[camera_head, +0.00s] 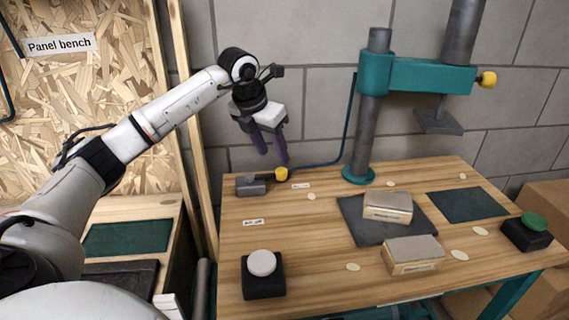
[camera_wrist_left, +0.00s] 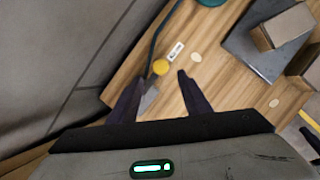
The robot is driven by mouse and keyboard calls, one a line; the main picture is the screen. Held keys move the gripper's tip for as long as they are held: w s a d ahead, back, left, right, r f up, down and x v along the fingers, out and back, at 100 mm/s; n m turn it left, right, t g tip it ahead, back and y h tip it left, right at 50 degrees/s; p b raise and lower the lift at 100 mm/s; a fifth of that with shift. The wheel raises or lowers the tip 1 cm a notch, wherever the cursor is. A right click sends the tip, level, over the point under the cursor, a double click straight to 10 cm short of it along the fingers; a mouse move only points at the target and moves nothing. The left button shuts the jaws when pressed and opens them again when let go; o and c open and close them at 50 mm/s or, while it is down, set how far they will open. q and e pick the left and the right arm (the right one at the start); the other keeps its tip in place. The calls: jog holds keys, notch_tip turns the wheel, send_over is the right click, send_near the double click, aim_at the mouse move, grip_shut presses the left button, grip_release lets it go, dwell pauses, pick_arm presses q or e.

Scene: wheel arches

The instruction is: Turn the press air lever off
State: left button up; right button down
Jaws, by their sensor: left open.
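The air lever is a grey valve body (camera_head: 251,186) with a yellow knob (camera_head: 281,173) on its right end, at the back left of the wooden bench. In the left wrist view the yellow knob (camera_wrist_left: 160,67) lies beyond and between my fingertips, and the grey body (camera_wrist_left: 149,97) is partly hidden by a finger. My left gripper (camera_head: 274,160) is open and empty, pointing down above the lever, apart from it as far as I can tell. The teal press (camera_head: 415,76) stands behind on a grey column. My right gripper is not in view.
A dark hose (camera_head: 322,163) runs from the lever to the press column. A black box with a white button (camera_head: 262,263) sits front left, another with a green button (camera_head: 533,222) at right. Metal-topped blocks (camera_head: 388,206) stand mid-bench. A block wall (camera_head: 310,30) rises close behind.

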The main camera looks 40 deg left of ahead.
aim_at(280, 170)
pick_arm(q)
jog(key=x, duration=0.7)
jog(key=shift+d+f, duration=0.1)
jog(key=shift+f, duration=0.1)
jog(key=shift+w, duration=0.1)
grip_shut()
